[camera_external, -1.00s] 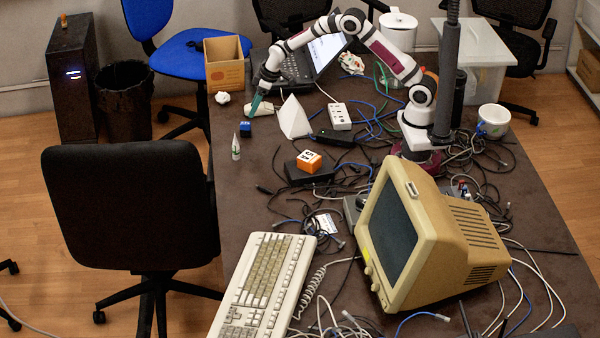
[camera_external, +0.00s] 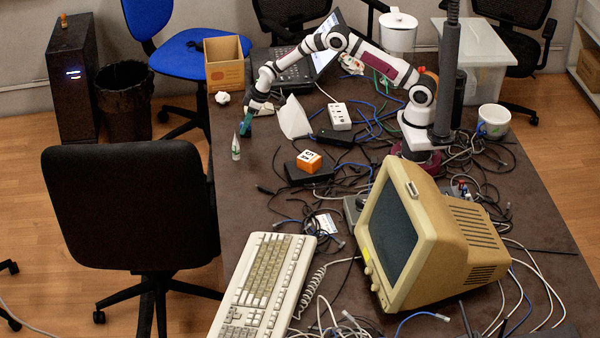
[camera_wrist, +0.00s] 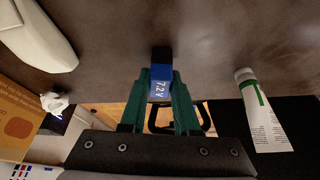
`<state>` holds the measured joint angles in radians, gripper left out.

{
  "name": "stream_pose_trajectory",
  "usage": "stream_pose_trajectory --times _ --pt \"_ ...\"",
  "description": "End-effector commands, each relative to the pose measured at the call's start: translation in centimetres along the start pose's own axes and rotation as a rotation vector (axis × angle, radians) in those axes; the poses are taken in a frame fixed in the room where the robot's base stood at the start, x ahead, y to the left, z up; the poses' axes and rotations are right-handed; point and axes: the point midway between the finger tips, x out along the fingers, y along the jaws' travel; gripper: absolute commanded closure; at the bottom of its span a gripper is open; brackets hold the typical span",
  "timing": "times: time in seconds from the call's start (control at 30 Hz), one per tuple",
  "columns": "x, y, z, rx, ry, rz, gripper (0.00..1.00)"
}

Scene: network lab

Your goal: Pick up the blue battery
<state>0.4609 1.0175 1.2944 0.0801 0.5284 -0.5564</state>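The blue battery (camera_wrist: 161,80), a small block with a black end and a white "7.2V" label, is between the two green fingers of my gripper (camera_wrist: 161,88) in the wrist view. The fingers flank it on both sides with no clear gap; whether they press on it cannot be told. In the external view my gripper (camera_external: 246,124) points down at the table's left edge, and its fingers largely hide the battery.
A white and green tube (camera_external: 236,148) stands just in front of my gripper; it also shows in the wrist view (camera_wrist: 262,110). A white wedge-shaped object (camera_external: 295,117) and a power strip (camera_external: 340,116) lie to the right. An open cardboard box (camera_external: 224,64) is behind.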

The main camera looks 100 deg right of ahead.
Motion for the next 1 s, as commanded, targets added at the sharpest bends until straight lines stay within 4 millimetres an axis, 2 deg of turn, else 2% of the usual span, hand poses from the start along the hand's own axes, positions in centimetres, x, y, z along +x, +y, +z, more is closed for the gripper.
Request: stream_pose_trajectory --times 0.03,0.1,0.57,0.77,1.0 --pt "0.0 0.0 0.0 0.000 0.000 0.000 0.93" --pt "0.0 0.0 0.0 0.000 0.000 0.000 1.00" --pt "-0.6 0.0 -0.3 0.000 0.000 0.000 1.00" --pt "-3.6 0.0 -1.6 -0.001 0.002 0.001 1.00" --pt "-8.1 3.9 0.5 0.005 0.001 0.002 1.00"
